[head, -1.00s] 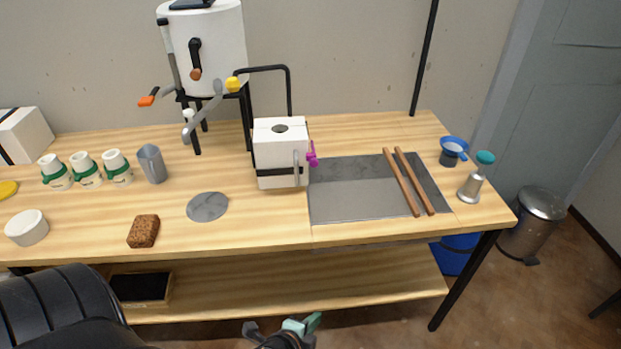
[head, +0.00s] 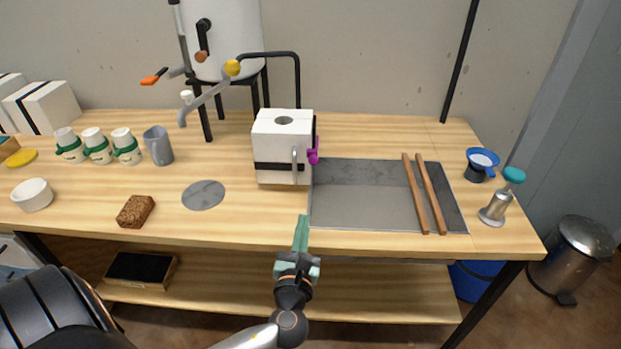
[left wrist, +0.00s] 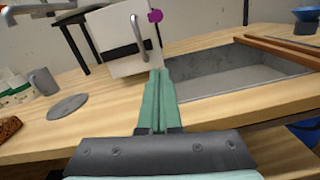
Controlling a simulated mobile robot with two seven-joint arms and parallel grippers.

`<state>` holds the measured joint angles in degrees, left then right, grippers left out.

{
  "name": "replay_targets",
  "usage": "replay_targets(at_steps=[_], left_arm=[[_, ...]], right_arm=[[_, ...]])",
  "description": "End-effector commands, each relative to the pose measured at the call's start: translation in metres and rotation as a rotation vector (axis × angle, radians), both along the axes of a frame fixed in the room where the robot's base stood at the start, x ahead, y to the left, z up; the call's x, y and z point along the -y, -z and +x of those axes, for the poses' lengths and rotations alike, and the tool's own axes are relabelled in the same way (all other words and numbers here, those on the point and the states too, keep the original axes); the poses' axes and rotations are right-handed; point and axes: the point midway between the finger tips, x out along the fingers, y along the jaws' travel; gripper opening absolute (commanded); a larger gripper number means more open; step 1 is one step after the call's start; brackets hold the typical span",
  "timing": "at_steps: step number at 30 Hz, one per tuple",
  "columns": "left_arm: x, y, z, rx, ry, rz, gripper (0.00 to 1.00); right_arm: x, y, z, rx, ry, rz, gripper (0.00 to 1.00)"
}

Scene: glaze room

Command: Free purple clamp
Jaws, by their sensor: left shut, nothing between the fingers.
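The purple clamp (head: 314,152) sits on the right side of a white block-shaped box (head: 283,140) with a black band, a grey handle and a round hole on top. In the left wrist view the purple clamp (left wrist: 155,16) shows at the top, beside the box's handle. My left gripper (head: 301,222) is shut and empty, its green fingers pointing up at the table's front edge, below and in front of the box. In the left wrist view its fingertips (left wrist: 159,75) overlap the box's lower edge in the picture, still short of the clamp. My right gripper is not in view.
A sunken metal basin (head: 365,205) with two wooden sticks (head: 424,195) lies right of the box. A bent tap with a yellow knob (head: 232,68) reaches over the table left of it. A grey disc (head: 203,194) and brown sponge (head: 135,211) lie front left.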

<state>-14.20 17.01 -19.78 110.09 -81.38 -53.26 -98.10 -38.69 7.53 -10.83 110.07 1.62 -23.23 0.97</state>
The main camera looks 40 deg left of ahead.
Motion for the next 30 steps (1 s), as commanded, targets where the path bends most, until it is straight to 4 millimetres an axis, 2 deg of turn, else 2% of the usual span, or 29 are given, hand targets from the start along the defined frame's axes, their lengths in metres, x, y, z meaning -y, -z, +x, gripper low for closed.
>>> replay_targets(at_steps=[9, 13, 17, 27, 30], left_arm=[[0.000, 0.000, 0.001, 0.000, 0.000, 0.000, 0.00], [-0.005, -0.001, 0.008, 0.002, 0.000, 0.001, 0.00], [-0.015, -0.003, 0.027, 0.003, -0.001, 0.002, 0.00], [-0.051, -0.004, 0.089, 0.002, -0.002, 0.000, 0.00], [-0.049, -0.025, 0.092, 0.002, 0.001, -0.004, 0.00]], right_arm=[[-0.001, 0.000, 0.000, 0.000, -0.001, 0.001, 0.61], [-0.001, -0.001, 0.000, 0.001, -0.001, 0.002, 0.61], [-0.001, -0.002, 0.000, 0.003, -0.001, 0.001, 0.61], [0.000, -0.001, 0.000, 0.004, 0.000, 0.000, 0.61], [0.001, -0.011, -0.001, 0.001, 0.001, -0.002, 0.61]])
